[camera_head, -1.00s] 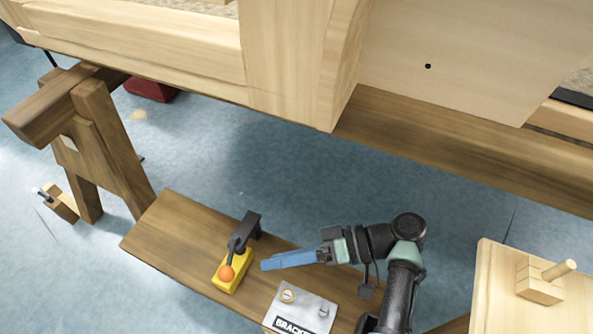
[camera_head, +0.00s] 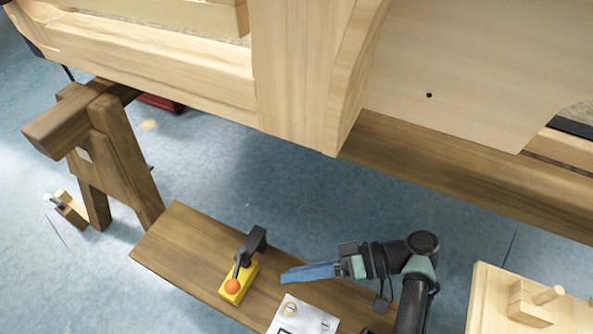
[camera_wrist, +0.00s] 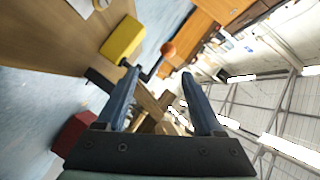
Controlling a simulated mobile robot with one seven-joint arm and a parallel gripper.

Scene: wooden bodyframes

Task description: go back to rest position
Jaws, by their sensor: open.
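My gripper (camera_head: 282,276) has long blue fingers and is at the end of my dark arm, over the brown wooden board. It points left in the head view. In the wrist view its two fingers (camera_wrist: 158,92) stand apart with nothing held between them. A yellow block tool with an orange ball knob and a black handle (camera_head: 238,283) is on the board, just left of the fingertips and apart from them. The yellow tool also shows in the wrist view (camera_wrist: 122,38), beyond the left finger.
A light metal bracket plate (camera_head: 305,314) lies on the board (camera_head: 180,245) below my gripper. A large wooden bodyframe (camera_head: 300,75) spans the top, on a dark trestle (camera_head: 115,150). A pale wooden box (camera_head: 483,300) stands at the right. Blue floor is open between.

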